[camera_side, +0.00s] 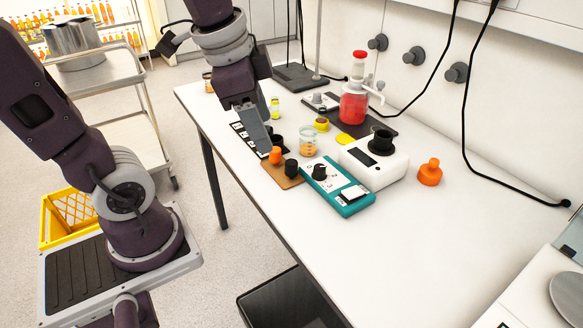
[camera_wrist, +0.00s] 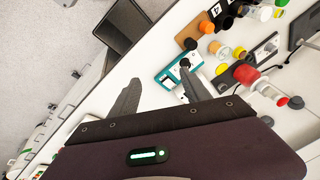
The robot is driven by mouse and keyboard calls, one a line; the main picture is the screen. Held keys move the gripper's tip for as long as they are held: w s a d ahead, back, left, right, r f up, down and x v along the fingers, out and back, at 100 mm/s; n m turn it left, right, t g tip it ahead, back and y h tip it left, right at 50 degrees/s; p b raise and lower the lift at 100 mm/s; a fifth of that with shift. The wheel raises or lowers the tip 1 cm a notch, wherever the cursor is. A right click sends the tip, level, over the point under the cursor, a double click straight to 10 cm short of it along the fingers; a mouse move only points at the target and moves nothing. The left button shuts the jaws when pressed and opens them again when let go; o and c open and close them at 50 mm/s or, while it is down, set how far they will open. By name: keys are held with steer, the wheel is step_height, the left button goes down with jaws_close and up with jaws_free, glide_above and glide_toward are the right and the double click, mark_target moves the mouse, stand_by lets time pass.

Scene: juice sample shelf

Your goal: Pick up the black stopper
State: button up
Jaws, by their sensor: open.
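The black stopper (camera_side: 291,168) stands on a brown board (camera_side: 284,181) beside an orange stopper (camera_side: 275,155). In the wrist view the black stopper (camera_wrist: 190,43) shows on the board, beyond the right fingertip. My gripper (camera_side: 266,148) hangs over the table, its fingers pointing down near the board's back left edge in the side view. It also shows in the wrist view (camera_wrist: 160,74), with its two fingers wide apart and nothing between them but the view of the table edge and a teal device. The gap between fingers and stopper is hard to judge.
A teal device (camera_side: 346,197) with a black knob stands right of the board. Behind it are a white device (camera_side: 374,162) with a black cup and a beaker (camera_side: 308,146). A red flask (camera_side: 354,104) stands farther back. An orange flask-like piece (camera_side: 429,173) is at right. The front table is clear.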

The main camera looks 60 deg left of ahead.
steer(key=w+a+f+m+g, duration=0.1)
steer(key=w+a+f+m, duration=0.2)
steer(key=w, duration=0.2)
steer(key=m+g, duration=0.3)
steer(key=m, duration=0.5)
glide_above(292, 162)
steer(key=shift+h, duration=0.3)
steer(key=f, duration=0.9)
steer(key=shift+s+d+f, duration=0.1)
steer(key=shift+s+d, duration=0.05)
steer(key=shift+d, duration=0.15)
steer(key=f, duration=0.7)
steer(key=shift+a+f, duration=0.1)
steer(key=shift+a, duration=0.15)
jaws_close()
